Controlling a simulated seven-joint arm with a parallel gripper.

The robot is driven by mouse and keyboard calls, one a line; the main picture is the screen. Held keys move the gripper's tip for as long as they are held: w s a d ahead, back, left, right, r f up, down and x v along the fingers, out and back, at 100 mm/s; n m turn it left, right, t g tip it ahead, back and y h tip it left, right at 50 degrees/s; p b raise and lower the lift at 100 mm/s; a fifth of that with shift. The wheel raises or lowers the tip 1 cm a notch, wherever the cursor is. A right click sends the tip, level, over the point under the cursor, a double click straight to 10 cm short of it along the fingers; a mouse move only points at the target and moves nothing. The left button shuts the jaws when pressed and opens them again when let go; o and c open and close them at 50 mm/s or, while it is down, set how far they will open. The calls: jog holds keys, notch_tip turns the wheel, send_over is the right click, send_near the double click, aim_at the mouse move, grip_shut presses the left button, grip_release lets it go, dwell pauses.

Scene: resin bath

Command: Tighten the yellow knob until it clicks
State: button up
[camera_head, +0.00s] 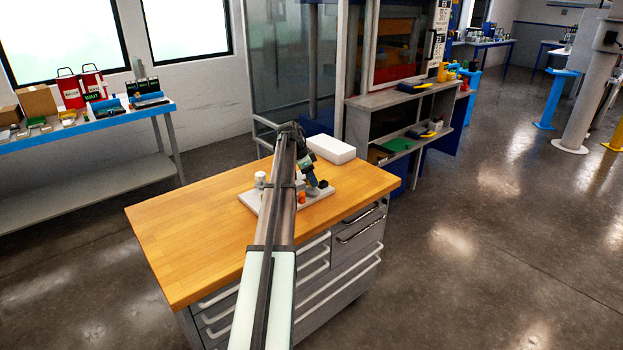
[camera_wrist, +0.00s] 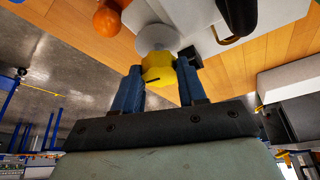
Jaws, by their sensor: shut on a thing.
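The yellow knob (camera_wrist: 158,70) shows in the wrist view, with a dark mark on its face and a pale round collar (camera_wrist: 157,38) behind it. My gripper (camera_wrist: 159,82) has its two blue fingers on either side of the knob and is shut on it. In the head view my gripper (camera_head: 312,180) is at the base plate (camera_head: 318,194) on the wooden bench. The knob is hidden there behind my arm, and I cannot tell its turn angle from that view.
An orange knob (camera_wrist: 107,19) stands close to the yellow knob. In the head view a white cylinder (camera_head: 260,179) stands at the plate's left end, and a white box (camera_head: 331,149) lies behind. The wooden bench top (camera_head: 185,235) is clear at left.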

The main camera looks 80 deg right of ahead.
jog(key=shift+d+m+y, duration=0.15)
jog(key=shift+m+y, duration=0.55)
jog(key=shift+m, duration=1)
jog(key=o, duration=1.1)
jog(key=shift+c, duration=0.2)
jog(key=v, duration=1.4)
jog(key=shift+w+f, duration=0.1)
